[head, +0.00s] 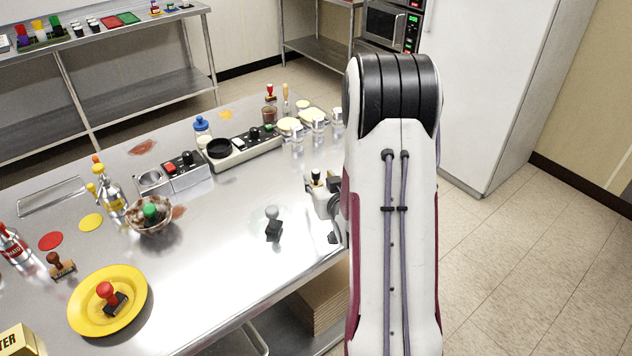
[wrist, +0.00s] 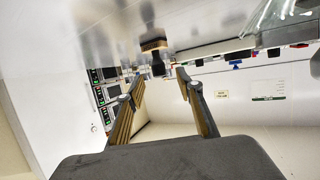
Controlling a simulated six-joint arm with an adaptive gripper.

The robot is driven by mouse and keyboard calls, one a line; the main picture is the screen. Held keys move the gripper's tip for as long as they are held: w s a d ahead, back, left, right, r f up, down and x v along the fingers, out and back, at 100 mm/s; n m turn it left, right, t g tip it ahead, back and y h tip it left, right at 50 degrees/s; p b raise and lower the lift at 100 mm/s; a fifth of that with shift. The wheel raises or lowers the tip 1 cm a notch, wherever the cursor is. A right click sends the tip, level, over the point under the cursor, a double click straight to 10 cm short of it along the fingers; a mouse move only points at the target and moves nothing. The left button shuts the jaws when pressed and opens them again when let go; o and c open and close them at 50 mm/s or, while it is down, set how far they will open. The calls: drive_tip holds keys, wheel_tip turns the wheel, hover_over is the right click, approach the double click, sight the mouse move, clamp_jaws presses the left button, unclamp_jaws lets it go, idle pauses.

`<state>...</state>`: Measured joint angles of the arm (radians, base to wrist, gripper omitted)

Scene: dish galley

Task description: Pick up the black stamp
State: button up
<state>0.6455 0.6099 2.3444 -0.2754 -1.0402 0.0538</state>
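Left of the stamp stands a bowl (head: 135,228) holding a green-knobbed stamp. Control boxes (head: 244,152) and jars (head: 318,130) stand behind.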

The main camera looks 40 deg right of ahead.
sight(317, 174)
drive_tip(key=shift+x, duration=2.55)
clamp_jaws()
